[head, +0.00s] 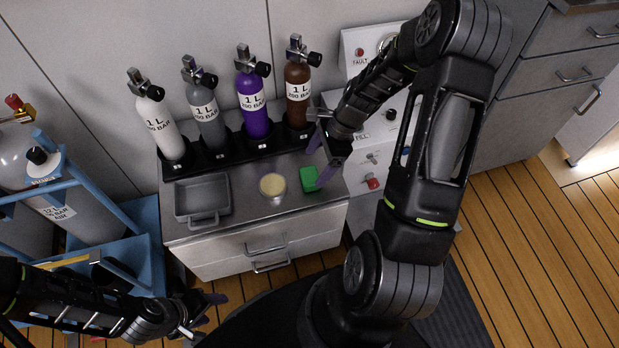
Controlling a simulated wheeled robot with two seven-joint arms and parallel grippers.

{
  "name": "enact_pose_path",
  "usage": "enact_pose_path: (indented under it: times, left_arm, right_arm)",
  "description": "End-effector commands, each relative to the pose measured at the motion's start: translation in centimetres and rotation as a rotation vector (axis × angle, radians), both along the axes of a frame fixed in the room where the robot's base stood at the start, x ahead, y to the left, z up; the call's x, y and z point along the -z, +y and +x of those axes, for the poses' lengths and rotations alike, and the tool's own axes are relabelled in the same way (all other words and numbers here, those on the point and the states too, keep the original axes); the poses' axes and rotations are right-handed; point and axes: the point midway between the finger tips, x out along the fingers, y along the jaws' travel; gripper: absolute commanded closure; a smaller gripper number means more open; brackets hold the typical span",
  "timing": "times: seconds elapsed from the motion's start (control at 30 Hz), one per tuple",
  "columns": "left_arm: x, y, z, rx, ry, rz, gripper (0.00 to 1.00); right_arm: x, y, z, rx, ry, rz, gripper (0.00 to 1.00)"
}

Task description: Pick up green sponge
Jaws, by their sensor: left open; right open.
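The green sponge (309,180) lies on the metal counter near its front right corner. My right gripper (320,163) is open just above and to the right of the sponge, with its purple-tipped fingers pointing left toward it. One fingertip overlaps the sponge's right edge in the picture; I cannot tell whether it touches. My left gripper (205,312) is open and empty, low in front of the counter at the bottom left, far from the sponge.
A grey tray (203,196) sits further left. Several gas cylinders, including a purple one (252,100), stand in a black rack behind. A panel with knobs (377,140) is to the right.

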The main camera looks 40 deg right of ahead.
Motion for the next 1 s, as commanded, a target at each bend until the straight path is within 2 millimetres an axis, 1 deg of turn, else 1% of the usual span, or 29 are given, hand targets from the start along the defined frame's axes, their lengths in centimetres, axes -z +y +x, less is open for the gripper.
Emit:
enact_pose_path:
  times: [0.07,0.37,0.47,0.6,0.73,0.83,1.0]
  left_arm:
    - [0.2,0.0,0.0,0.0,0.0,0.0,0.44]
    - [0.2,0.0,0.0,0.0,0.0,0.0,0.44]
    - [0.4,0.0,0.0,0.0,0.0,0.0,0.44]
    - [1.0,0.0,0.0,-0.001,0.0,0.0,0.44]
    - [1.4,0.0,0.0,-0.001,0.0,0.0,0.44]
    - [1.4,0.0,0.0,-0.001,0.0,0.0,0.44]
    - [1.4,0.0,0.0,-0.001,0.0,0.0,0.44]
  right_arm:
    - [0.6,0.2,0.1,0.0,0.0,0.0,0.15]
    - [0.7,0.2,0.1,0.0,-0.001,0.0,0.15]
    - [1.5,0.5,0.1,0.0,0.001,0.0,0.15]
    - [3.4,1.3,0.1,0.001,0.003,0.002,0.15]
    - [5.0,1.9,0.4,-0.002,0.001,0.001,0.15]
    - [5.4,2.1,0.5,-0.001,0.0,0.0,0.15]
    - [5.4,2.1,0.6,-0.001,-0.001,-0.001,0.15]
